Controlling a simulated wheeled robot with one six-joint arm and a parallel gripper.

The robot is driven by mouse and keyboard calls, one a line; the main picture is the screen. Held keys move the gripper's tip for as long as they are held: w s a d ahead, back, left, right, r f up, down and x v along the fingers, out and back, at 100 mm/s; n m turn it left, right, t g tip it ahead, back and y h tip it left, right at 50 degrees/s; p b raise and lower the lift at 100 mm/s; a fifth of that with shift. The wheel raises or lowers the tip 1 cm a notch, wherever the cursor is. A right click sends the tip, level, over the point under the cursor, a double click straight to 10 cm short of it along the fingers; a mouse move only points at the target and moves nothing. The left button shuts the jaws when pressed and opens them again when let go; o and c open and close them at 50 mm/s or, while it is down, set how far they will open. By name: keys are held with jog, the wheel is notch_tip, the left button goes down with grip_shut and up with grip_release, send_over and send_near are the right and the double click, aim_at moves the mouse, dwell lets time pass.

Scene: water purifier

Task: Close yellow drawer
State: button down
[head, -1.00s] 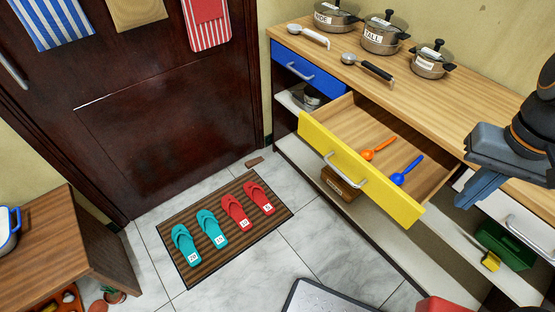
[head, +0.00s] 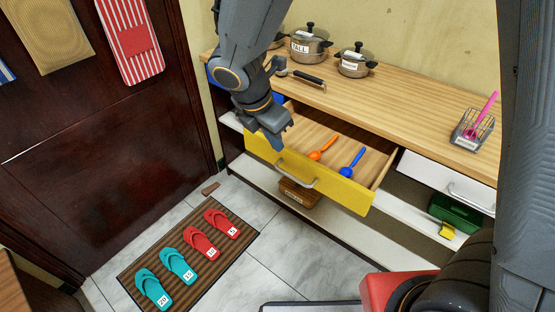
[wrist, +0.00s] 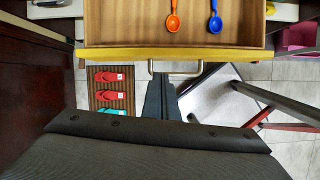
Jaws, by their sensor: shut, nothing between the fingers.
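The yellow drawer (head: 325,178) stands pulled out from the wooden counter, its yellow front facing the room. Its metal handle (head: 296,175) is on the front, and also shows in the wrist view (wrist: 187,73). An orange spoon (head: 321,148) and a blue spoon (head: 351,161) lie inside. My gripper (head: 277,144) is shut and empty, in front of the left part of the yellow front in the head view. In the wrist view, my fingertips (wrist: 161,78) are close to the handle on the room side of the front. I cannot tell whether they touch it.
A white drawer (head: 447,182) is to the right. Below are an open shelf and a brown box (head: 298,194). A mat (head: 190,250) with sandals lies on the floor to the left.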

jog(key=shift+n, duration=0.8)
jog(key=x, duration=0.3)
jog(key=a+b+x, duration=0.1)
jog(key=x, duration=0.2)
jog(key=a+x, duration=0.1)
jog(key=x, duration=0.3)
jog(key=shift+w+f, duration=0.1)
jog(key=shift+w, duration=0.2)
